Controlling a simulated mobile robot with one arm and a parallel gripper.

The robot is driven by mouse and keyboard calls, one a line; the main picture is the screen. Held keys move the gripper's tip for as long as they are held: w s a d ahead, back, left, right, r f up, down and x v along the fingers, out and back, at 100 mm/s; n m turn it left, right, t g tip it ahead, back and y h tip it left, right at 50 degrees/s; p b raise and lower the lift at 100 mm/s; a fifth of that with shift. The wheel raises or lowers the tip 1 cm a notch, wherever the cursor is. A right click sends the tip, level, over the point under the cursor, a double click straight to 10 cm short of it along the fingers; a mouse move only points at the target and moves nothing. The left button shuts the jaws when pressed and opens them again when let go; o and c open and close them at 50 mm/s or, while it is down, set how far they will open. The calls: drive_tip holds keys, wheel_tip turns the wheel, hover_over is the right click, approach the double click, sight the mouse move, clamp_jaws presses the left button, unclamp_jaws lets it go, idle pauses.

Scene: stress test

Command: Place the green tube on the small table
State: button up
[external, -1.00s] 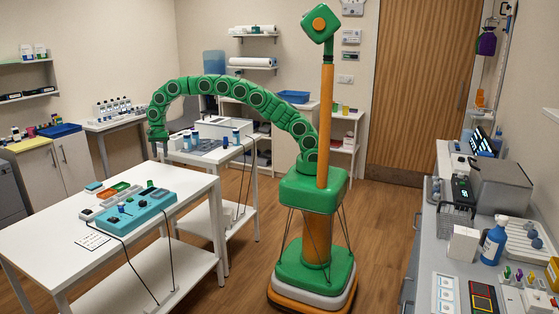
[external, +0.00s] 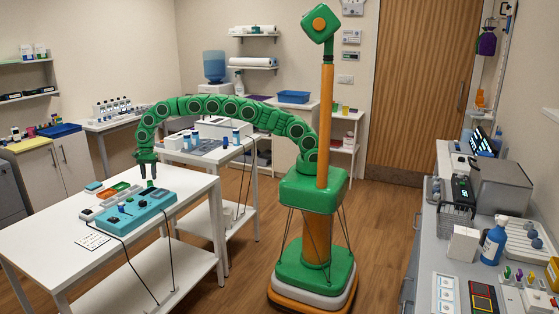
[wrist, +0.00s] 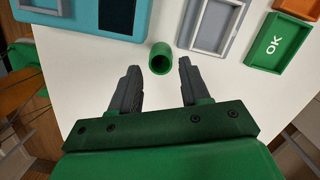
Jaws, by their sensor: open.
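The green tube stands on the white front table (external: 50,232). My gripper (wrist: 158,66) is open, with one dark finger on each side of the tube and a gap to both. In the external view my gripper (external: 148,180) points down over the far part of the front table; the tube is small and hard to separate from the fingers there. A smaller white table (external: 247,150) stands behind, holding a grey mat and blue-topped bottles.
A teal device (wrist: 145,12) with a black panel lies close to the tube. A grey tray (wrist: 236,40), a green OK box (wrist: 275,45) and an orange tray (wrist: 305,8) lie on the other side. A grey counter (external: 412,275) runs along the right.

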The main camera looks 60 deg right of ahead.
sight(150, 183)
drive_tip(key=f, duration=0.4)
drive_tip(key=shift+s+a+f, duration=0.1)
drive_tip(key=shift+a+f, duration=0.15)
drive_tip(key=shift+f, duration=0.15)
drive_tip(key=shift+c, duration=0.4)
clamp_jaws()
drive_tip(key=shift+r, duration=0.1)
